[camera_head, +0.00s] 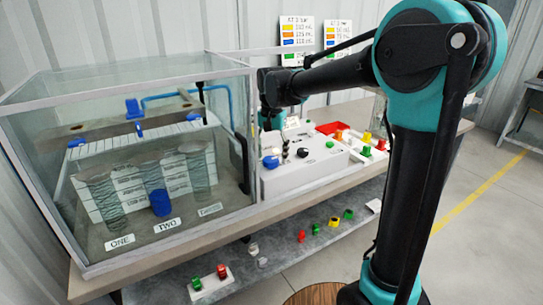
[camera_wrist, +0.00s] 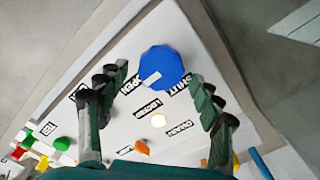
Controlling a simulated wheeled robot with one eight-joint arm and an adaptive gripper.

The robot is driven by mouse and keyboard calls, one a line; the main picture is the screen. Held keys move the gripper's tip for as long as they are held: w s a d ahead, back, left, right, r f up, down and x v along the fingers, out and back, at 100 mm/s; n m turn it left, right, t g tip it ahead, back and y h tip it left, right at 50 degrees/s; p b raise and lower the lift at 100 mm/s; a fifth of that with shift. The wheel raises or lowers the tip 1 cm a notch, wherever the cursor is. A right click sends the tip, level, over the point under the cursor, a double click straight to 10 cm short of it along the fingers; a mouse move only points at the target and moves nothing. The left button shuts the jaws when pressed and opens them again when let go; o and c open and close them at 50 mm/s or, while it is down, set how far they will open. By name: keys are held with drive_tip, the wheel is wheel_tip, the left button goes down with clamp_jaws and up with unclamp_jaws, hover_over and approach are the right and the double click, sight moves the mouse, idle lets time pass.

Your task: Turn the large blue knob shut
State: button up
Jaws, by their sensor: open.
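The large blue knob (camera_wrist: 161,67) is a faceted disc on a white control panel (camera_wrist: 150,105). A pale mark on its face lies on the lower-left side, towards the OPEN label; the SHUT label is at its lower right. My gripper (camera_wrist: 157,78) is open and empty, its dark green fingers spread to either side of the knob and just below it in the wrist view. I see a gap on both sides. In the head view the knob (camera_head: 270,162) shows at the panel's left end, with my gripper (camera_head: 284,150) above it, partly hard to make out.
A glass tank (camera_head: 130,150) with several cylinders stands left of the panel. An orange knob (camera_wrist: 141,146) and a round white light (camera_wrist: 158,120) lie below the blue knob. A lower shelf (camera_head: 300,250) holds loose caps.

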drive_tip(key=shift+f, duration=0.3)
drive_tip(key=shift+c, duration=0.6)
drive_tip(key=c, duration=1)
drive_tip(key=shift+c, duration=0.2)
